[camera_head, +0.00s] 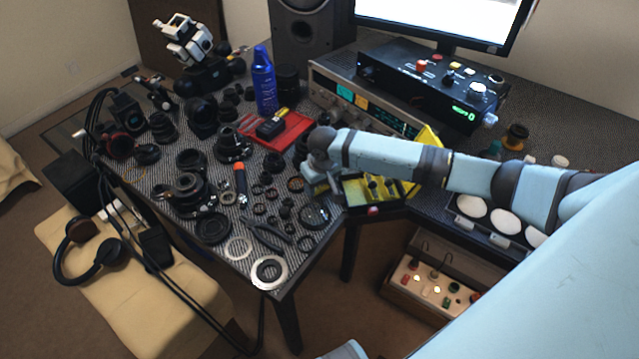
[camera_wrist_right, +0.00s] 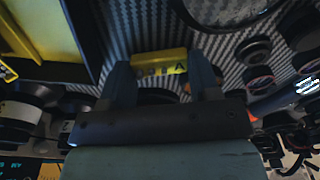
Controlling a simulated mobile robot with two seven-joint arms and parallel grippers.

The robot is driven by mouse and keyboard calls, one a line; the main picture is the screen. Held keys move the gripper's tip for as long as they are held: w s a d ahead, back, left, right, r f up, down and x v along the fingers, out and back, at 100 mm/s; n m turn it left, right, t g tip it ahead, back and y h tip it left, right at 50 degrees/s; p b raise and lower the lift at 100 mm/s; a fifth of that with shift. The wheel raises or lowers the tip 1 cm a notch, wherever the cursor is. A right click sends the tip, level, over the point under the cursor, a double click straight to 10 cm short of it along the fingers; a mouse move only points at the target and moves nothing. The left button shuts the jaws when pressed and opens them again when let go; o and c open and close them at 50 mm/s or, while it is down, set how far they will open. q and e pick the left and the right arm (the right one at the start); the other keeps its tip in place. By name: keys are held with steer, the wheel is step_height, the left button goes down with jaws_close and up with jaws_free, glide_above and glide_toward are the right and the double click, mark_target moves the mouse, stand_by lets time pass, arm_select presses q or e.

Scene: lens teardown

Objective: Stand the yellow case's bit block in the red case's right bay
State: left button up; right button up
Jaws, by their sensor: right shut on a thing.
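The yellow case (camera_head: 413,187) lies open on the desk with dark pieces inside; its yellow edge also shows at the left of the right wrist view (camera_wrist_right: 40,32). The red case (camera_head: 300,127) lies farther back on the desk, with a black-and-yellow block in it; its bays are too small to make out. My right gripper (camera_head: 318,182) is beside the yellow case's left end. In the right wrist view its fingers (camera_wrist_right: 163,75) are shut on a yellow bit block (camera_wrist_right: 160,60) marked "A", over the patterned desk top. My left gripper is out of view.
Lens parts and rings crowd the desk left of my right gripper. A blue bottle (camera_head: 264,80) stands behind the red case. A silver instrument (camera_head: 345,95) lies behind the yellow case.

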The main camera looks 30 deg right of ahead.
steer(key=o, duration=0.6)
steer(key=shift+f, duration=0.15)
steer(key=shift+o, duration=0.2)
